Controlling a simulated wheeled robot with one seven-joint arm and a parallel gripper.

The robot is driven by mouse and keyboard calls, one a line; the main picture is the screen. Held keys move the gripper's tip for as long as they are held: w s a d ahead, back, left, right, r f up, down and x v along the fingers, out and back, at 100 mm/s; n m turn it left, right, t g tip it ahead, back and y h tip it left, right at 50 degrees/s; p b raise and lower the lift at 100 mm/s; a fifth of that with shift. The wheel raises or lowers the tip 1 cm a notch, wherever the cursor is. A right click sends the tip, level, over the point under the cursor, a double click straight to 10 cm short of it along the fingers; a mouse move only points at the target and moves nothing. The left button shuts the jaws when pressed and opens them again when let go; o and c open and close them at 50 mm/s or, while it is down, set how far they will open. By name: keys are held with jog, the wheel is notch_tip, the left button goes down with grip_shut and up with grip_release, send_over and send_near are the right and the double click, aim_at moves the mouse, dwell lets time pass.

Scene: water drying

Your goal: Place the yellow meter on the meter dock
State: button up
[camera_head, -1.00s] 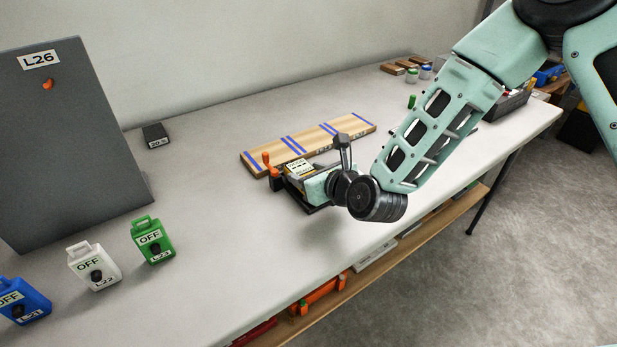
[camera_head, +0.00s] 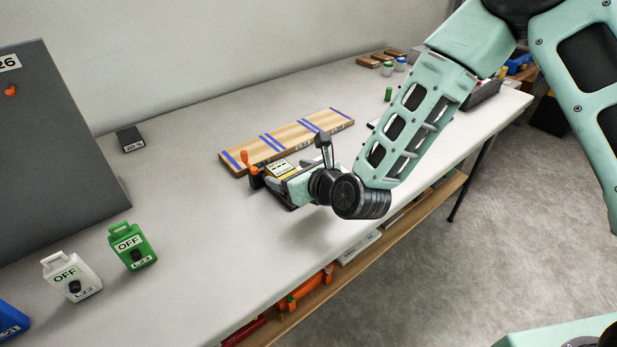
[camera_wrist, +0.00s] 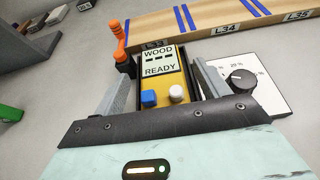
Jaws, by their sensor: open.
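The yellow meter (camera_wrist: 175,56) shows in the wrist view with a screen reading "WOOD", dashes and "READY", plus a blue and a white button. It also shows in the head view (camera_head: 281,169). It appears to lie in a black frame, seemingly the meter dock (camera_wrist: 126,66), which has an orange lever at its far left corner. How fully it is seated is hard to tell. My gripper (camera_wrist: 163,72) is open, with one finger on each side of the meter. Contact between fingers and meter cannot be made out.
A wooden board with blue stripes (camera_head: 315,128) lies just behind. A white plate with a black dial (camera_wrist: 242,79) is right of the meter. Green (camera_head: 132,247) and white (camera_head: 72,277) OFF units and a grey panel (camera_head: 50,140) stand left. The table between is clear.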

jog(key=p+v, duration=0.1)
jog(key=v, duration=0.9)
jog(key=shift+w, duration=0.1)
jog(key=shift+s+d+r+p, duration=0.15)
jog(key=shift+s+d+p, duration=0.15)
jog(key=shift+s+p, duration=0.15)
jog(key=shift+s+a+n+g, duration=0.25)
jog(key=shift+a+n+g, duration=0.05)
jog(key=shift+n, duration=0.6)
jog(key=s+n+g, duration=0.1)
jog(key=n, duration=0.2)
jog(key=s+a+n+g, duration=0.1)
jog(key=n, duration=0.2)
jog(key=s+n+g, duration=0.1)
jog(key=s+n, duration=0.1)
jog(key=n, duration=0.2)
jog(key=shift+s+a+g, duration=0.1)
jog(key=shift+a+g, duration=0.1)
jog(key=shift+g, duration=0.2)
jog(key=s+d+r+n+g+h, duration=0.3)
jog(key=s+n, duration=0.5)
jog(key=n, duration=0.4)
jog(key=s+d+r+n+g+h, duration=0.3)
jog(key=s+d+r+n, duration=0.2)
jog(key=n, duration=0.8)
jog(key=s+d, duration=0.1)
jog(key=s, duration=0.2)
jog(key=shift+s+d+r+g+h, duration=0.3)
jog(key=shift+s+g+h, duration=0.05)
jog(key=shift+g+h, duration=0.05)
